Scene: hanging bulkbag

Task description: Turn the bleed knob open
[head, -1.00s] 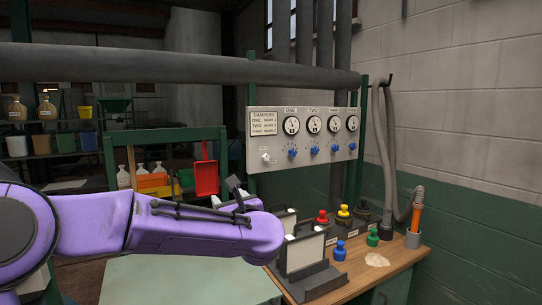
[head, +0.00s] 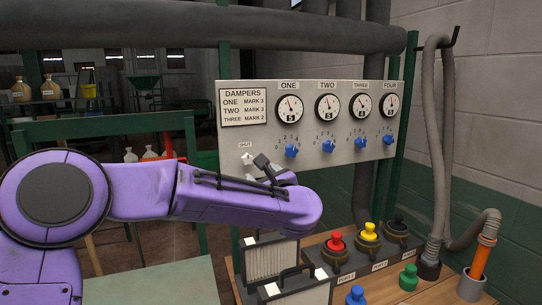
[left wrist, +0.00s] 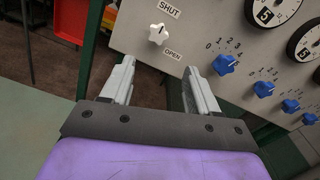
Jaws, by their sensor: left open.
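The bleed knob is a small white star-shaped knob (left wrist: 158,33) on the grey panel (left wrist: 208,22), between the words SHUT and OPEN. Its dark mark is on the upper side, toward SHUT. In the head view the knob (head: 247,158) shows at the panel's lower left, just above my gripper. My left gripper (left wrist: 159,68) is open and empty. In the left wrist view the knob lies beyond the fingertips, roughly centred between them, and they look apart from it. In the head view the purple wrist partly hides the left gripper (head: 264,168). My right gripper is not in view.
Blue damper knobs (head: 291,151) and dials sit right of the bleed knob. Below are a bench with framed filter panels (head: 270,257) and red, yellow and black-topped ports (head: 336,243). A green frame post (left wrist: 100,40) stands at the panel's left edge.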

